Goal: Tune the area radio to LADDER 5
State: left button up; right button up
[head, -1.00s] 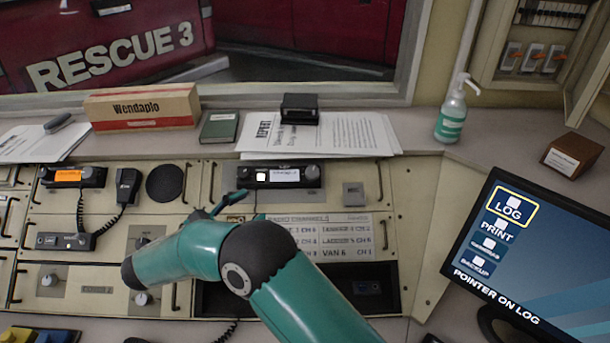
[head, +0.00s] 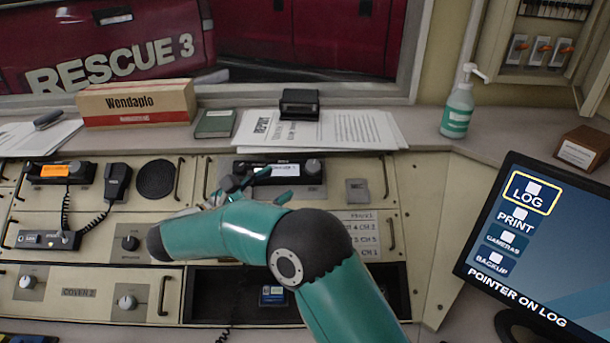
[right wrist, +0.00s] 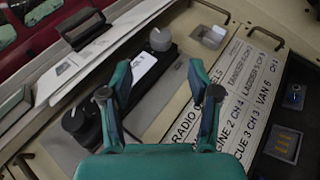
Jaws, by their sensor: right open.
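A black radio (head: 279,172) with a white label sits on the middle of the console; its right knob (head: 313,166) is in clear view. I cannot read which radio is named the area radio. In the right wrist view the radio (right wrist: 140,80) lies beyond and between my fingers, with a grey-topped knob (right wrist: 160,39) at its far end. My right gripper (head: 243,181) is open and empty at the radio's left part, its fingertips overlapping it in the picture. The channel card (right wrist: 235,100) lists LADDER 5, its number unclear. My left gripper is out of view.
Another radio (head: 62,174) with an orange label and a corded handset (head: 116,183) stand at the left. Knobs (head: 130,243) are on nearby panels. A dark open recess (head: 225,297) lies below my arm. A monitor (head: 540,245) stands at the right.

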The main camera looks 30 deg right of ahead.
aim_at(308, 167)
jog(key=d, duration=0.3)
jog(key=w+d, duration=0.1)
jog(key=d, duration=0.5)
jog(key=shift+w+d, duration=0.1)
jog(key=shift+w, duration=0.2)
jog(key=shift+c, duration=0.3)
jog(key=shift+p, duration=0.3)
jog(key=c, duration=1.1)
